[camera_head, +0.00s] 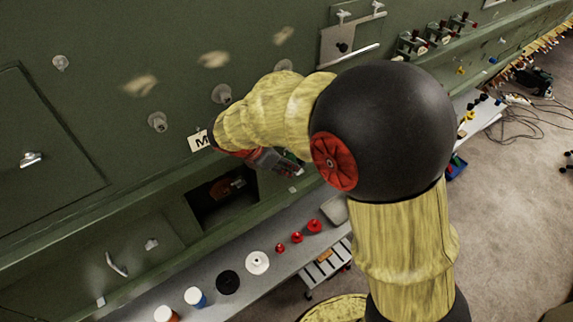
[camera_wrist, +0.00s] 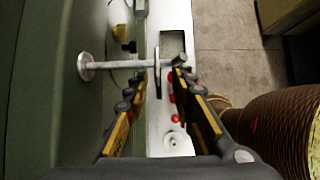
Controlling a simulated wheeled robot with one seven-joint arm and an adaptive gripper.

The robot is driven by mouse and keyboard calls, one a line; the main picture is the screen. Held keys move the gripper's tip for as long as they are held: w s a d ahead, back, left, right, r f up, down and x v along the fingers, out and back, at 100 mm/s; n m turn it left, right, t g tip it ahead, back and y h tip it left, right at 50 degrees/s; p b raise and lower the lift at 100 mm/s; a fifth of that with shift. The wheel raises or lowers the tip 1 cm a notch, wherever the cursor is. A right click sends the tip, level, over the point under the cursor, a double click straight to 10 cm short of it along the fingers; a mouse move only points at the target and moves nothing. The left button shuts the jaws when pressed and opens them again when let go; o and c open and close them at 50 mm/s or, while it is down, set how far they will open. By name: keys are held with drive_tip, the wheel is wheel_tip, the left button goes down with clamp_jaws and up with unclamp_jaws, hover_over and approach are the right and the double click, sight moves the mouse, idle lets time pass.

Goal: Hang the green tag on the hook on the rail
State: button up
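My gripper (camera_wrist: 160,82) has its two yellow-padded fingers apart, with a clear gap between them in the wrist view. A grey metal peg (camera_wrist: 112,65) sticks out from the green wall and crosses the view at the fingertips. A thin dark disc (camera_wrist: 157,70), seen edge-on, stands between the fingertips, and I see no finger closed on it. In the head view my gripper (camera_head: 290,170) is low by the wall, partly hidden by my arm. I cannot clearly make out the green tag, or which part is the hook on the rail.
A grey shelf (camera_head: 215,308) runs below the wall with red knobs (camera_head: 297,237), a white disc (camera_head: 257,263) and a black disc (camera_head: 228,282). A white card marked M (camera_head: 199,141) is left of my gripper. Cables (camera_head: 515,105) lie on the floor at right.

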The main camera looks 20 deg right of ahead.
drive_tip(key=v, duration=1.2)
drive_tip(key=s+a+f+m+y+b, duration=0.1)
drive_tip(key=s+f+m+y+b, duration=0.4)
drive_tip(key=s+f+m, duration=0.5)
drive_tip(key=s+d+f+m+t+y+b, duration=0.1)
drive_tip(key=s+d+f+m+b, duration=0.3)
drive_tip(key=f+b, duration=0.4)
drive_tip(key=s+d+f+m+t+b, duration=0.2)
drive_tip(key=s+d+f+m+b, duration=0.2)
drive_tip(key=b, duration=1.3)
drive_tip(key=shift+s+d+f+m+y, duration=0.35)
drive_tip(key=shift+s+f+m+y, duration=0.05)
drive_tip(key=shift+s+f+m, duration=1.6)
